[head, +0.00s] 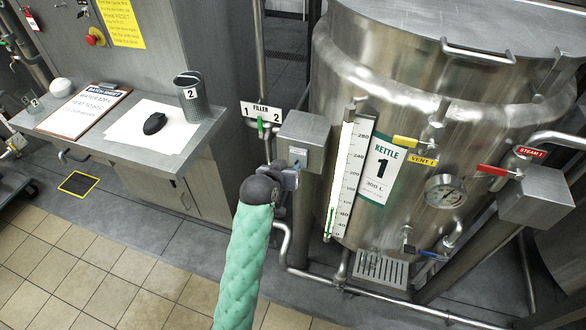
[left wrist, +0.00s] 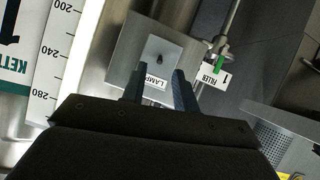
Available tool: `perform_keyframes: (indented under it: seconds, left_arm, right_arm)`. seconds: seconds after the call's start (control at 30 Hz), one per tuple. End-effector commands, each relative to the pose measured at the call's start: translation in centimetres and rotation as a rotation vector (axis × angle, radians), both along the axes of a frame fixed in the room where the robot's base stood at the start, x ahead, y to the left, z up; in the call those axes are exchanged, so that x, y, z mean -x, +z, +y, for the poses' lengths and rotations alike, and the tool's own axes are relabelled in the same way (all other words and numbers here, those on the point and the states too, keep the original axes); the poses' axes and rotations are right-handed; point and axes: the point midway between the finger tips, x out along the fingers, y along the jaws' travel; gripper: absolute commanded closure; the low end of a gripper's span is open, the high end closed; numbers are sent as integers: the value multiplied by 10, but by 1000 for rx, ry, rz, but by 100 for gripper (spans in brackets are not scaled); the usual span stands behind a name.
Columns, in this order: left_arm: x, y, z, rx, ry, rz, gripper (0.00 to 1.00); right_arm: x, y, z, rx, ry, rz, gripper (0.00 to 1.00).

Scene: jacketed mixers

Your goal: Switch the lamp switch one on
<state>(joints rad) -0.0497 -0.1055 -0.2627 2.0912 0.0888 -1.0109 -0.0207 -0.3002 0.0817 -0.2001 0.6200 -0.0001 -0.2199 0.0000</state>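The lamp switch is a small dark toggle (left wrist: 160,58) on the face of a grey metal box (left wrist: 135,48). A white label (left wrist: 153,82) reading "LAMP" shows beside it, partly hidden by my fingers. In the head view the box (head: 308,132) stands on a post left of the Kettle 1 scale. My left gripper (left wrist: 160,84) faces the box, its two fingers apart with nothing between them. In the head view the gripper (head: 286,180) is just below the box, partly hidden by my own wrist. Contact with the toggle cannot be told. My right gripper is not in view.
The steel kettle (head: 430,110) with its level scale (head: 346,175), gauge (head: 446,192) and valve handles stands to the right. A filler sign (head: 261,112) with a green handle is left of the box. A counter (head: 170,150) holds a clipboard, paper and cup.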

Motion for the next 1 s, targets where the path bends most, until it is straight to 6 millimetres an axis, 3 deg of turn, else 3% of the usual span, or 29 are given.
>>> perform_keyframes:
  seconds: [0.1, 0.3, 0.77, 1.0]
  left_arm:
    - [14, 5, 6, -1, -1, -3, 70]
    - [27, 14, 12, -1, 0, 0, 70]
    - [28, 17, 12, -1, 0, 0, 70]
    - [26, 19, 13, 5, 4, -16, 70]
  right_arm:
    - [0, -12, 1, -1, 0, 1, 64]
    - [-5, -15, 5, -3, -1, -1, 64]
    - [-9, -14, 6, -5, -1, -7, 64]
    - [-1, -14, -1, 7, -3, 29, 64]
